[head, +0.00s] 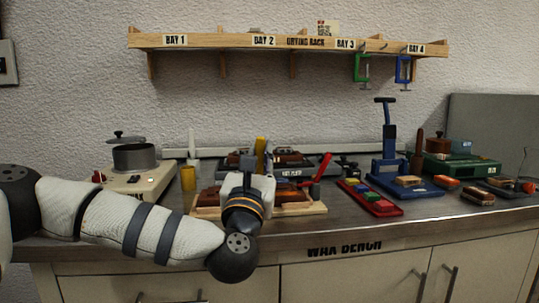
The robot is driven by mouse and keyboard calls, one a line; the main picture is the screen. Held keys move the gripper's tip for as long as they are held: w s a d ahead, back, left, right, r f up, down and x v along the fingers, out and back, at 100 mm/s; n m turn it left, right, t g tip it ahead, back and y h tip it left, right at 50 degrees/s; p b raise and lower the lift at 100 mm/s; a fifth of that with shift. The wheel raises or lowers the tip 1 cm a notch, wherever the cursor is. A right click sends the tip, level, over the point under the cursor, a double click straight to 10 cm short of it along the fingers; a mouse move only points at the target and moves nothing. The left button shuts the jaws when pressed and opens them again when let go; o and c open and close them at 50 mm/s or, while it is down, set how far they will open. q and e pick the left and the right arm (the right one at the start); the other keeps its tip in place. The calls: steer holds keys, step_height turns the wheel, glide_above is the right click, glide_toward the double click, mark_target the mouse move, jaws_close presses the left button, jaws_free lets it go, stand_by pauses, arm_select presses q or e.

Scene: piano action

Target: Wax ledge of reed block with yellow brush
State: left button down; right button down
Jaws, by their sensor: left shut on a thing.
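My left gripper (249,182) comes in from the left over the front middle of the bench. Its fingers are mostly hidden behind my own wrist. It is shut on the yellow brush (261,146), whose yellow part stands upright just beyond the gripper. The brush's lower end is hidden. A wooden board (312,209) lies under and behind the gripper, with a reddish-brown block (210,197) on its left part; this looks like the reed block. Its ledge, and any contact with the brush, cannot be made out. My right gripper is not in view.
A red tray (384,208) and blue press (388,160) stand right.

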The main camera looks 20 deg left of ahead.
arm_select(q)
steer(key=shift+s+a, duration=0.3)
steer(key=shift+a, duration=0.2)
steer(key=shift+s+a, duration=0.45)
steer(key=shift+a, duration=0.25)
steer(key=shift+s+a, duration=0.4)
steer(key=shift+a, duration=0.25)
steer(key=shift+f, duration=0.1)
steer(key=a, duration=0.1)
steer(key=s+a+p, duration=0.1)
steer(key=shift+s+a, duration=0.3)
steer(key=shift+a, duration=0.05)
steer(key=s+a, duration=0.1)
steer(key=a, duration=0.1)
steer(key=shift+s+a, duration=0.35)
